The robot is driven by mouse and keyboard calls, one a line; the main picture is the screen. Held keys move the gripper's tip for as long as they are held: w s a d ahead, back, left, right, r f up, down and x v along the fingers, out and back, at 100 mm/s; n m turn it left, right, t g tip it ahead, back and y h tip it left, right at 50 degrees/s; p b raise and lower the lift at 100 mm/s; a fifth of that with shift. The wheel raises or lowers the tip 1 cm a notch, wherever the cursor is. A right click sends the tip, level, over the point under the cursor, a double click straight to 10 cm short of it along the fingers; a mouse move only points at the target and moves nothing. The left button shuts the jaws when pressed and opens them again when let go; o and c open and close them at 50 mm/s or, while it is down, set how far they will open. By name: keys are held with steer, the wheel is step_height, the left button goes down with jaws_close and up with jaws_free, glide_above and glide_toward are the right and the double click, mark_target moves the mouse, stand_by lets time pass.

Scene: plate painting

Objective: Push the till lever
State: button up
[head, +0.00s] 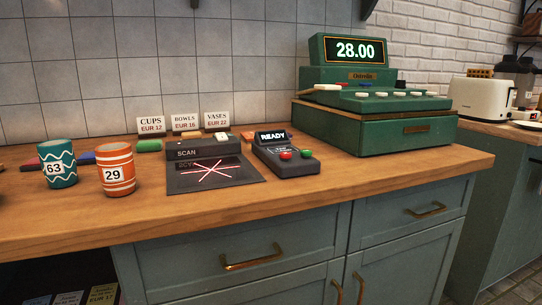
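The green till (395,120) stands at the right end of the wooden counter. Its raised display (354,50) reads 28.00, and a brass plate sits below it. Several pale keys (400,93) line its sloping top. A pale bar with a reddish end (325,88) sticks out at the till's upper left; it may be the lever, but I cannot tell for sure. The drawer (415,130) at the till's front looks closed. My gripper is not in view.
A card terminal (285,158) showing READY and a scanner (203,147) with a dark pad (240,180) stand left of the till. A teal cup (58,168) and an orange cup (116,170) are farther left. The counter front (350,184) before the till is clear.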

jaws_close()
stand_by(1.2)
